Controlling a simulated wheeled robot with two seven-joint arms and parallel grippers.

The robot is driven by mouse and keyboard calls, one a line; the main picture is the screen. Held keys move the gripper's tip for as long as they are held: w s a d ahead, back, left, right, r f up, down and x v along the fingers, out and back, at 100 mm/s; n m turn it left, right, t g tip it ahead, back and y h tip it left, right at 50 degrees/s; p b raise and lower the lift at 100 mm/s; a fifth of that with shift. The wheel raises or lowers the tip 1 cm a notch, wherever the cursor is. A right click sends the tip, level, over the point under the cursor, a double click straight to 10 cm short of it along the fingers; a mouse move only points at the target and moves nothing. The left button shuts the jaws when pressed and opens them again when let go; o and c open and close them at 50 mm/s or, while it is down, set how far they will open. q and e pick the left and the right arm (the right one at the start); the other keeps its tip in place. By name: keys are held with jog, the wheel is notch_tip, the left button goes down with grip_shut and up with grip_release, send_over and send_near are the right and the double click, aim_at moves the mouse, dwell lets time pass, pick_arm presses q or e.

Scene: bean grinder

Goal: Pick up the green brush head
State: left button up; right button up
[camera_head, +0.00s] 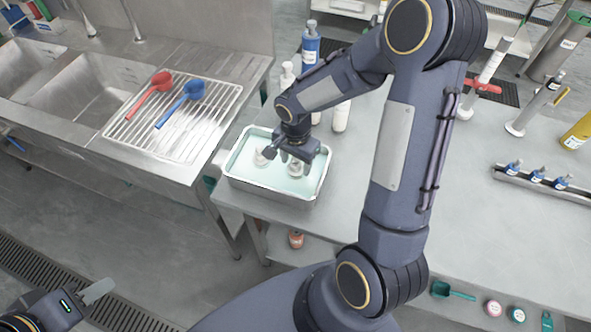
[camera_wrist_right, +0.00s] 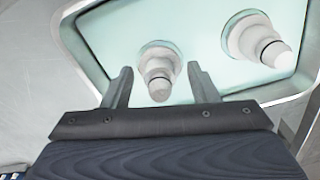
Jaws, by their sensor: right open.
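A metal tray (camera_head: 240,184) of pale green liquid stands on the table corner. Two whitish, knob-topped pieces, apparently brush heads, sit in it. In the right wrist view, the left piece (camera_wrist_right: 159,72) has a greenish rim and appears between my open fingers; I cannot tell whether they touch it. The right piece (camera_wrist_right: 257,40) looks paler and lies outside the fingers. My right gripper (camera_head: 287,156) is open over the tray, partly hiding the pieces in the head view. My left gripper (camera_head: 97,291) is low at the left, away from the tray; its opening is unclear.
A red scoop (camera_head: 160,80) and a blue scoop (camera_head: 193,89) lie on the sink's drainboard. A blue bottle (camera_head: 310,45) and white bottles stand behind the tray. A metal rack with blue-capped items (camera_head: 537,177) is at the right. The table's middle is largely clear.

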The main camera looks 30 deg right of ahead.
jog(key=shift+c, duration=0.3)
jog(key=c, duration=0.6)
jog(key=shift+r, duration=0.1)
